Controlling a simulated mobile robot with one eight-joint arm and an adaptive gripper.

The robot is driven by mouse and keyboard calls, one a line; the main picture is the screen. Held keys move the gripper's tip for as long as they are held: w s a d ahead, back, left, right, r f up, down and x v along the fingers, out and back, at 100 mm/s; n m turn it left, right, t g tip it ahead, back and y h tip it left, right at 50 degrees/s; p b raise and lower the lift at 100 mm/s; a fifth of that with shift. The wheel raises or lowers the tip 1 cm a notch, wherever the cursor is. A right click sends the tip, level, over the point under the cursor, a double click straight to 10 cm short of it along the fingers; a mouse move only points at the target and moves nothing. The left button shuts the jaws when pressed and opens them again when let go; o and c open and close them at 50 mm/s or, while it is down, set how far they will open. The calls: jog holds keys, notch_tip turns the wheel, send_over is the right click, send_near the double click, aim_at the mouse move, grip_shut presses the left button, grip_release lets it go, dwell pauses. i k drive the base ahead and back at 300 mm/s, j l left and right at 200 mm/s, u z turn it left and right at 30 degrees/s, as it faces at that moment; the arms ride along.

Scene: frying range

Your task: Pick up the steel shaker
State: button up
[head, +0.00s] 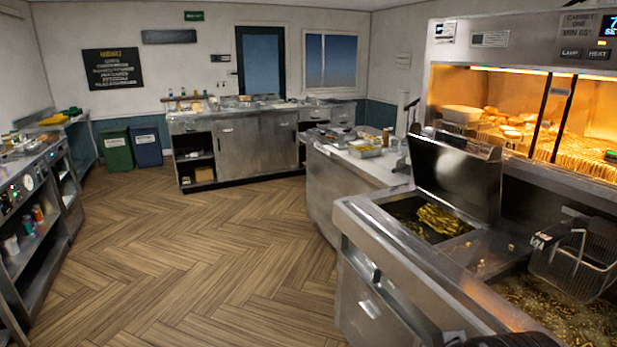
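I cannot pick out the steel shaker for certain in the head view. Small upright containers (386,137) stand on the pale middle counter (372,172), beside a shallow metal tray of food (365,151). They are too small to tell whether one is the shaker. My gripper is not in view. A dark rounded shape at the bottom edge, right of centre, is cut off by the frame and may be part of my arm.
The fryer (400,247) fills the near right, with a wire basket (580,255) over the oil. A lit heated cabinet (545,72) stands behind it. Steel counters line the back (262,143) and left (52,225). Green (117,150) and blue (146,147) bins stand behind open wooden floor (190,255).

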aim_at(341, 135)
jog(key=i+j+u, duration=0.35)
jog(key=i, duration=0.6)
jog(key=i+j+u, duration=0.1)
jog(key=i+u, duration=0.3)
jog(key=i, duration=0.6)
jog(key=i+z, duration=0.2)
jog(key=i, duration=0.35)
jog(key=i+z, duration=0.25)
jog(key=i, duration=0.25)
jog(key=i+j+z, duration=0.2)
jog(key=i, duration=0.35)
jog(key=i+j+z, duration=0.2)
jog(key=i, duration=0.3)
jog(key=i+l+z, duration=0.15)
jog(key=z, duration=0.25)
jog(key=i+z, duration=0.65)
jog(key=z, duration=0.15)
jog(key=i+j+z, duration=0.2)
jog(key=z, duration=0.2)
jog(key=i+j+z, duration=0.25)
jog(key=z, duration=0.15)
jog(key=i, duration=0.05)
